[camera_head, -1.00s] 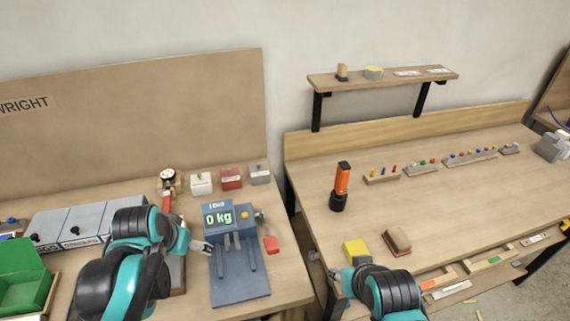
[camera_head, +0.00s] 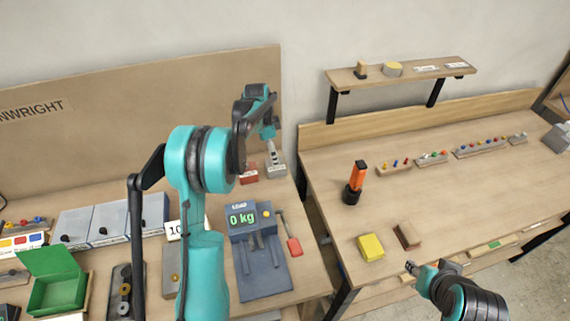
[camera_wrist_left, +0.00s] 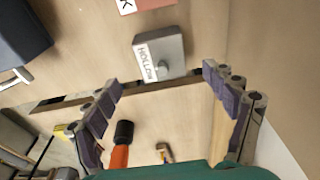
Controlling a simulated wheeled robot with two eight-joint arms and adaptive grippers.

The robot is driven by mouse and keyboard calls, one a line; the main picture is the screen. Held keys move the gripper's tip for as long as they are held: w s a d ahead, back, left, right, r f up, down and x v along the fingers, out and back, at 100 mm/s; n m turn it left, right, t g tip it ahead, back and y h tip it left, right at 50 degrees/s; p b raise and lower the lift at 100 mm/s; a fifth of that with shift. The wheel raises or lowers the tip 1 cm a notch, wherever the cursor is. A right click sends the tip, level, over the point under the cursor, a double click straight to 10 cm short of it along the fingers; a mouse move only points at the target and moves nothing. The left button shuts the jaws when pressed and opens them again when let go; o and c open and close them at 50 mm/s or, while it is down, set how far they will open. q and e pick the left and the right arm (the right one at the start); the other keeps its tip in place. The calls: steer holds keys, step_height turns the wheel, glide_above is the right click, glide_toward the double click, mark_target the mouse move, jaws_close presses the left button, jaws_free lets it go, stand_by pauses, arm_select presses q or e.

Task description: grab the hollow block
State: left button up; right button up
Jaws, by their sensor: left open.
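The hollow block is a small grey block with a white label and a round knob, shown in the left wrist view (camera_wrist_left: 172,46). In the head view it stands at the back of the left bench (camera_head: 277,171), partly covered by my gripper. My left gripper (camera_head: 272,152) points down over it. In the wrist view the two dark-padded fingers (camera_wrist_left: 163,80) are wide apart, with the block just beyond the tips and nothing between the pads. My right gripper (camera_head: 411,267) is at lower right, beyond the right bench's front edge; its jaws are too small to judge.
A red block (camera_head: 249,174) stands just left of the hollow block. A blue-grey scale (camera_head: 262,270) reading 0 kg and a red-ended hammer (camera_head: 293,246) are in front. A yellow block (camera_head: 370,247) and an orange torch (camera_head: 356,182) stand on the right bench.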

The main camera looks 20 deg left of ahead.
arm_select(q)
steer(key=f, duration=0.2)
steer(key=f+b, duration=0.1)
steer(key=f, duration=0.1)
steer(key=f+b, duration=0.1)
steer(key=f, duration=0.2)
steer(key=shift+w+d, duration=0.35)
steer(key=shift+w, duration=0.05)
steer(key=shift+r, duration=0.1)
steer(key=c, duration=1.4)
